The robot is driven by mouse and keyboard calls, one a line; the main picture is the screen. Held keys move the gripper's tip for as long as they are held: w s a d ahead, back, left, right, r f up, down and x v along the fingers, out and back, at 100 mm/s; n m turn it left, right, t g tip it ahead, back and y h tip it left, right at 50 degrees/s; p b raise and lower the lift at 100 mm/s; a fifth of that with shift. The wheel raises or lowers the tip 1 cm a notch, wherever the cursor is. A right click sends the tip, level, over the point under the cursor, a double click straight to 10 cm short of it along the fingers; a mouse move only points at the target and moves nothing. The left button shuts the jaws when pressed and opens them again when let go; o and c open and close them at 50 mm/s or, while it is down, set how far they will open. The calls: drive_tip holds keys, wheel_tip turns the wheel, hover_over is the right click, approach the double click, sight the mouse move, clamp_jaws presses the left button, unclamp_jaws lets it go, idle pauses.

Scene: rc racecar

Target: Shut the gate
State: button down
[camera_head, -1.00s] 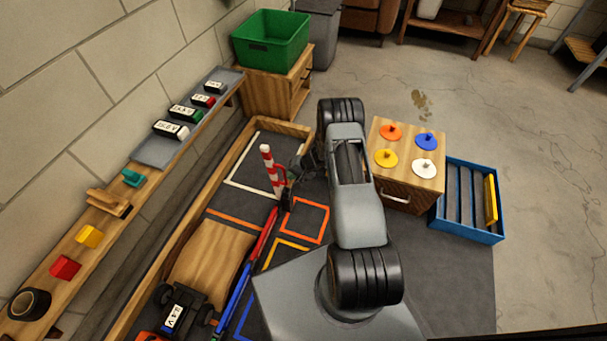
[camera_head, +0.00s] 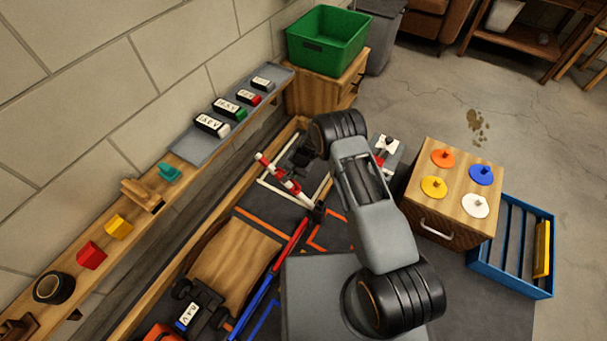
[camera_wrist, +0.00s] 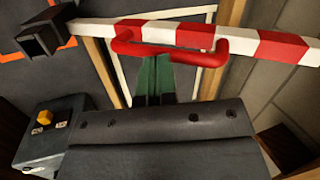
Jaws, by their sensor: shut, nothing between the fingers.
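The gate is a red-and-white striped bar (camera_head: 283,176) with a red loop handle. In the head view it slants from the upper left down to a dark bracket (camera_head: 318,211) at its lower right end. In the wrist view the bar (camera_wrist: 200,32) crosses the top of the picture, its bracket (camera_wrist: 45,33) at the left. My gripper (camera_head: 294,166) is shut and empty. Its dark green fingertips (camera_wrist: 156,62) are at the red handle (camera_wrist: 172,50), close to the bar; I cannot tell whether they touch it.
A wooden ramp (camera_head: 235,262) and a small car (camera_head: 197,312) are in the walled track. A shelf (camera_head: 140,215) runs along the wall at left. A wooden box with coloured discs (camera_head: 462,172) and a blue crate (camera_head: 508,275) stand right of my arm.

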drive_tip(key=w+a+f+b, duration=0.5)
drive_tip(key=a+f, duration=0.3)
drive_tip(key=f, duration=0.2)
drive_tip(key=shift+f+b, duration=0.2)
drive_tip(key=shift+b, duration=0.45)
drive_tip(key=shift+d+f, duration=0.1)
drive_tip(key=shift+f, duration=0.05)
drive_tip(key=p+v, duration=0.7)
drive_tip(key=v, duration=0.7)
drive_tip(key=shift+r, duration=0.25)
